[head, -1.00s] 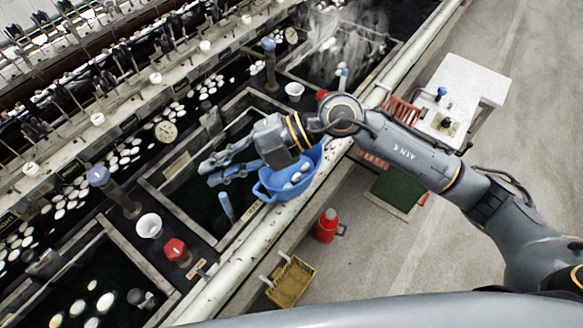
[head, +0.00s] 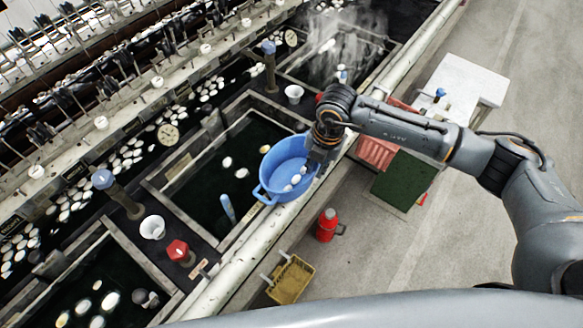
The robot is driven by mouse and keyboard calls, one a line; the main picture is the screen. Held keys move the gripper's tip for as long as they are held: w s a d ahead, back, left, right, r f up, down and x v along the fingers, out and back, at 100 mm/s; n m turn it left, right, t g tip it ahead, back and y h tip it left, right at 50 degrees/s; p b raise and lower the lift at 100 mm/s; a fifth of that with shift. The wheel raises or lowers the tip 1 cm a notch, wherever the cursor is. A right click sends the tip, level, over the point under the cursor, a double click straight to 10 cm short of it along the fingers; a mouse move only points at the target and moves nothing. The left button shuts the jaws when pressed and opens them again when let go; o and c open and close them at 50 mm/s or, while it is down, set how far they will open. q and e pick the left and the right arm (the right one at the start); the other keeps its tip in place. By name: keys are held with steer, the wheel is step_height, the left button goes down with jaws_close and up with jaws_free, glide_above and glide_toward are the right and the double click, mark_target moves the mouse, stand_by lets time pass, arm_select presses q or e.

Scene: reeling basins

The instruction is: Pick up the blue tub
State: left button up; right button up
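The blue tub (head: 277,168) sits upright on the near rim of the middle basin, with several white cocoons (head: 294,182) inside. It has a small handle at its lower left. My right gripper (head: 318,163) points down at the tub's right edge. It overlaps the rim in the picture and its fingertips are hard to make out, so I cannot tell whether it grips the rim. My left gripper is not in the head view.
The middle basin (head: 205,207) holds dark water and a few floating cocoons. A pale pipe (head: 232,267) runs along the near edge. A red flask (head: 327,225) and a yellow crate (head: 290,281) stand below. White cups and a red valve (head: 177,250) are at the left.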

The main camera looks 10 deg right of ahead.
mark_target(311, 179)
steer(key=f+p, duration=0.1)
steer(key=f, duration=0.1)
steer(key=a+f+p, duration=0.1)
steer(key=f, duration=0.1)
steer(key=shift+s+f+p, duration=0.2)
steer(key=shift+f+p, duration=0.05)
steer(key=shift+p, duration=0.05)
steer(key=shift+f, duration=0.6)
jaws_close()
steer(key=shift+w+r, duration=0.1)
steer(key=shift+r, duration=0.05)
